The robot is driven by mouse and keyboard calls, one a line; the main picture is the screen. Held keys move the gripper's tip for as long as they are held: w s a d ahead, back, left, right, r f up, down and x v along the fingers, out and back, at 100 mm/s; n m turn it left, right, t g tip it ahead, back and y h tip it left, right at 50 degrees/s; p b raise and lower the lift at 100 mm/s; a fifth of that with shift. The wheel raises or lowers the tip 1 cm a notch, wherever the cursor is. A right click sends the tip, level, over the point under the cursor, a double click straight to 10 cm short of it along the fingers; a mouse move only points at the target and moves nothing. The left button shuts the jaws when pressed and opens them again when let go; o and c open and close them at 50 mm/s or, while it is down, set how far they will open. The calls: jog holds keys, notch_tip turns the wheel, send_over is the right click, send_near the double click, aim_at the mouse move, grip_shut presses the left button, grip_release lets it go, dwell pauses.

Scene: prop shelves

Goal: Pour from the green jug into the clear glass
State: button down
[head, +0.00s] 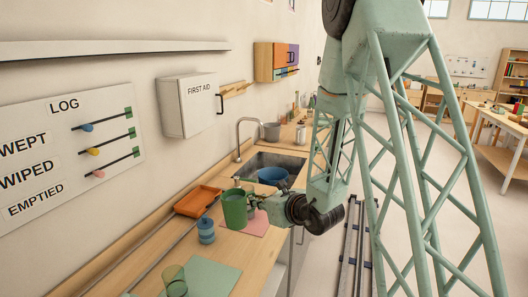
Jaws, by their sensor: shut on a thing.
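The green jug (234,210) stands upright at the pink mat on the wooden counter. I cannot tell whether its base touches the mat. My gripper (255,203) reaches in from the right and is shut on the jug at its right side; the fingers are small and partly hidden. A see-through glass (174,281), looking greenish, stands near the bottom of the view by the green mat, nearer the camera than the jug and apart from it. What is in the jug is hidden.
A blue lidded jar (206,231) stands between jug and glass. An orange tray (196,201) lies behind, by the wall. The pink mat (258,224) and green mat (213,274) lie on the counter. A sink (260,161) with a blue bowl (272,175) is beyond.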

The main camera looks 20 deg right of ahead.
jog(key=w+r+n+g+y+p, duration=0.1)
jog(key=w+r+p, duration=0.2)
jog(key=w, duration=0.4)
jog(key=w+d+r+n+y+p, duration=0.1)
jog(key=w+r+n+y+p, duration=0.1)
jog(key=w+p, duration=0.3)
jog(key=w+r+n+g+y+p, duration=0.1)
jog(key=w+r+p, duration=0.15)
jog(key=w, duration=0.55)
jog(key=w+d+f+n+g+y+p, duration=0.1)
jog(key=w+d+n+g+y+p, duration=0.2)
jog(key=w+d+p, duration=0.7)
jog(key=shift+d+f+n+p, duration=0.15)
jog(key=shift+n+p, duration=0.15)
jog(key=shift+p, duration=0.2)
jog(key=shift+s+r, duration=0.2)
jog(key=shift+s, duration=0.05)
jog(key=s+a+r+n+b, duration=0.1)
jog(key=b, duration=0.1)
jog(key=s+a+r+n+t+b, duration=0.1)
jog(key=s+b, duration=0.1)
jog(key=shift+s+a+r+n+h+b, duration=0.1)
jog(key=shift+a+r+n+h+b, duration=0.1)
jog(key=shift+r+n+h+b, duration=0.15)
jog(key=shift+r, duration=0.15)
dwell(0.4)
